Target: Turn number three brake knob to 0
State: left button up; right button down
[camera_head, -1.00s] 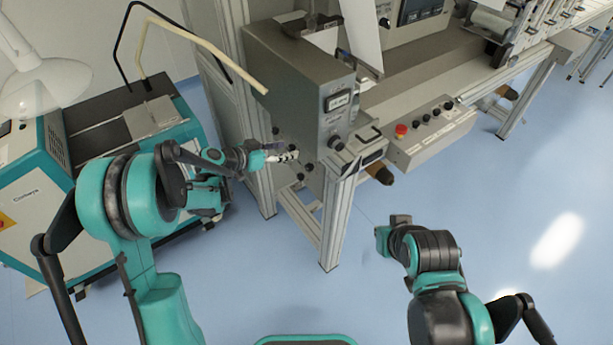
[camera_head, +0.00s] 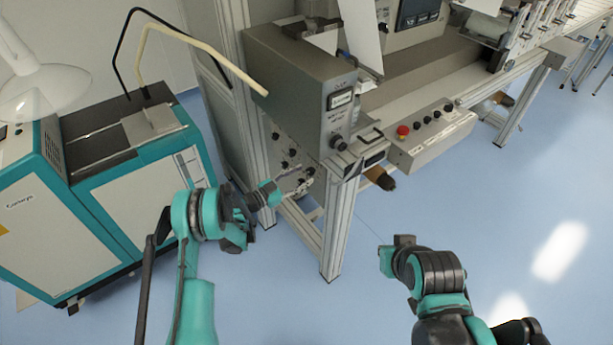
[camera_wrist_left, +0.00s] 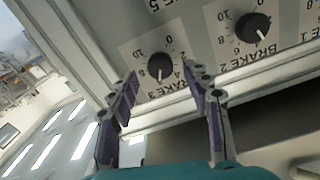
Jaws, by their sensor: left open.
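The number three brake knob (camera_wrist_left: 160,67) is black and round, on a light panel marked BRAKE 3, in the left wrist view. Its white pointer line points down the picture, away from the 0, toward the side of the scale near the 4. My left gripper (camera_wrist_left: 164,76) is open, with one fingertip on either side of the knob in the picture; I see no clear contact. In the head view my left gripper (camera_head: 300,186) is at the machine's side panel, among small black knobs. My right gripper (camera_head: 394,250) hangs over the floor; its fingers cannot be made out.
The brake 2 knob (camera_wrist_left: 253,27) sits close by at the upper right. A grey control box (camera_head: 305,85) stands above the panel. A metal frame leg (camera_head: 335,230) stands right of my left gripper. A teal and white cabinet (camera_head: 110,190) is at left. Blue floor is open at right.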

aim_at(311, 171)
pick_arm(q)
jog(key=shift+x, duration=1.3)
grip_shut()
